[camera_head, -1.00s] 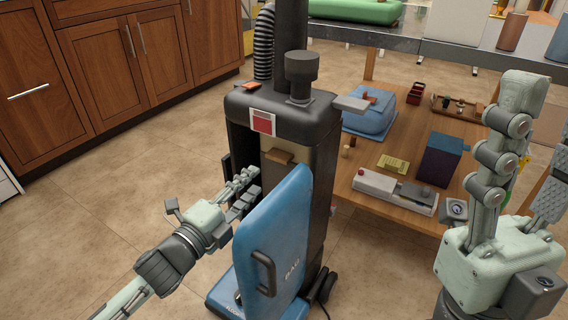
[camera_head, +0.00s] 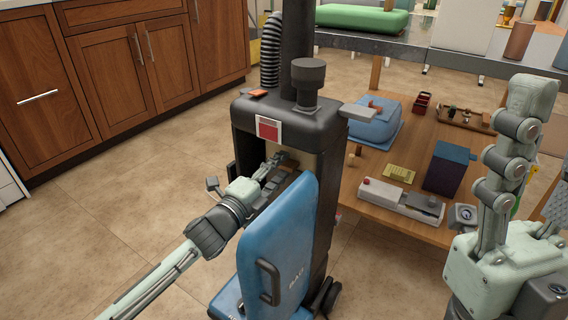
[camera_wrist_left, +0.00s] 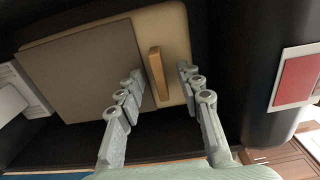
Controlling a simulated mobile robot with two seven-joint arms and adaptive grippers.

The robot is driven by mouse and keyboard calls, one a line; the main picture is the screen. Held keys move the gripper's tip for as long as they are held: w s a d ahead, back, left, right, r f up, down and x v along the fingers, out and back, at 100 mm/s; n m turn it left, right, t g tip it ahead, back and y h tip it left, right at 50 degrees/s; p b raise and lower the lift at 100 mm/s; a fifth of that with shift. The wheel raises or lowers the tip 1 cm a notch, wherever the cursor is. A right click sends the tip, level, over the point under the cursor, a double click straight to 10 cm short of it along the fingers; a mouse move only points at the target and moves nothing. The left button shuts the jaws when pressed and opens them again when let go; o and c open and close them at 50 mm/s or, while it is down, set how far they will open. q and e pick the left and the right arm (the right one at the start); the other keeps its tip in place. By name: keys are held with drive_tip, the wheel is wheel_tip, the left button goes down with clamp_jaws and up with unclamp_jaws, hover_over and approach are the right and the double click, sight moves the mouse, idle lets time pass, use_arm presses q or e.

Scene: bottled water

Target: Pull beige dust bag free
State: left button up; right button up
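The beige dust bag (camera_wrist_left: 172,28) sits inside the dark compartment of an upright vacuum (camera_head: 337,150). A grey-brown panel (camera_wrist_left: 75,70) lies against the bag, and a tan tab (camera_wrist_left: 158,72) stands out from it. My left gripper (camera_wrist_left: 160,73) is open, with fingers on either side of the tab and gaps between them and it. In the head view my left gripper (camera_head: 275,165) reaches into the compartment, and most of the bag is hidden. The blue door (camera_head: 280,240), marked BAG, hangs open in front. My right gripper (camera_head: 548,115) is raised at the right, open and empty.
A low wooden table (camera_head: 400,222) right of the vacuum holds a blue case (camera_head: 376,125), a dark blue box (camera_head: 447,168) and a grey device (camera_head: 400,200). Wooden cabinets (camera_head: 150,60) stand behind at left. The floor at left is clear.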

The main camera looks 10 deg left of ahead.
use_arm(q)
drive_tip(key=c, duration=0.4)
clamp_jaws()
drive_tip(key=shift+s, duration=0.15)
drive_tip(key=p+v, duration=0.3)
drive_tip(key=v, duration=1.1)
drive_tip(key=shift+s+a, duration=0.2)
drive_tip(key=shift+s, duration=0.1)
idle(2.3)
